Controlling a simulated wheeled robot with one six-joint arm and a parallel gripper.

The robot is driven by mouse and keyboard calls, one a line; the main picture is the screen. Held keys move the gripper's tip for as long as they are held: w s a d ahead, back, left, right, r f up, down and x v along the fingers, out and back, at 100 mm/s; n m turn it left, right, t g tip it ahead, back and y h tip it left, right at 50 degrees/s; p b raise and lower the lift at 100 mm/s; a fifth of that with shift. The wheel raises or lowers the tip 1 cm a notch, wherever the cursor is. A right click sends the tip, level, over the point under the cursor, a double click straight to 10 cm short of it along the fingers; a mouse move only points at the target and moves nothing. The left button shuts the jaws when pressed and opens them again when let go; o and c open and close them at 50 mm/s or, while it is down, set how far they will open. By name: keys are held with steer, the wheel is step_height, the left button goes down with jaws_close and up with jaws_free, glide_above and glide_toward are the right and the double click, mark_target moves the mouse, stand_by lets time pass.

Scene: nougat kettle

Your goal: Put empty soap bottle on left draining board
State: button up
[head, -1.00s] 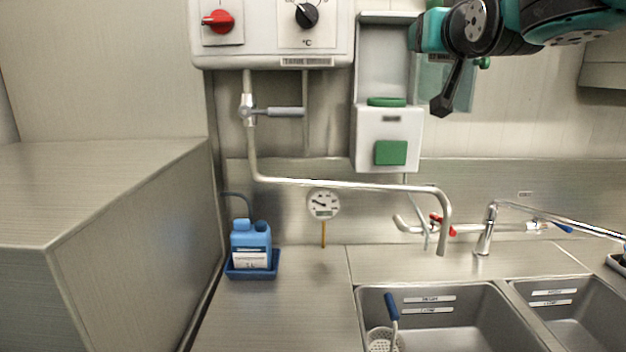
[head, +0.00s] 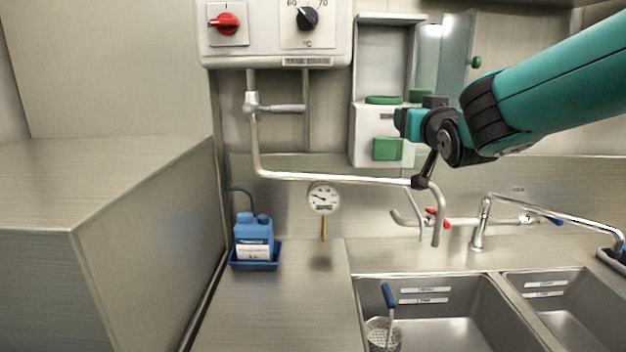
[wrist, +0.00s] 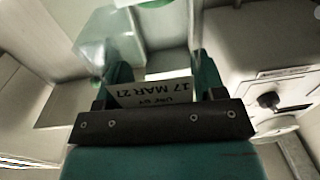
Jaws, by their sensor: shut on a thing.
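My gripper (head: 408,122) is shut on a pale bottle (wrist: 150,85), taken to be the soap bottle, in front of the wall dispenser. In the wrist view it sits between the two teal fingers, with a white label reading "17 MAR 27" upside down in the picture. Most of the bottle is hidden in the head view; I cannot tell whether it touches the dispenser. The white dispenser (head: 366,130) has a green button and a green ring on top. The left draining board (head: 290,305) is the bare steel counter left of the sink, below and left of my gripper.
A blue jug (head: 254,236) stands in a blue tray (head: 254,266) at the board's back left. A gauge (head: 323,197) hangs behind the board. A pipe spout (head: 330,180) crosses below the dispenser. The sink (head: 450,320) holds a blue-handled strainer (head: 388,296). The board's front is clear.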

steer(key=w+d+f, duration=0.1)
steer(key=d+f, duration=0.2)
steer(key=f, duration=1.3)
steer(key=s+d+f, duration=0.3)
steer(key=f, duration=0.4)
steer(key=s+d+f+h, duration=0.1)
steer(key=s+d+f, duration=0.2)
steer(key=f, duration=0.4)
steer(key=shift+s+d+f+m, duration=0.3)
steer(key=shift+s, duration=0.15)
steer(key=shift+d, duration=0.15)
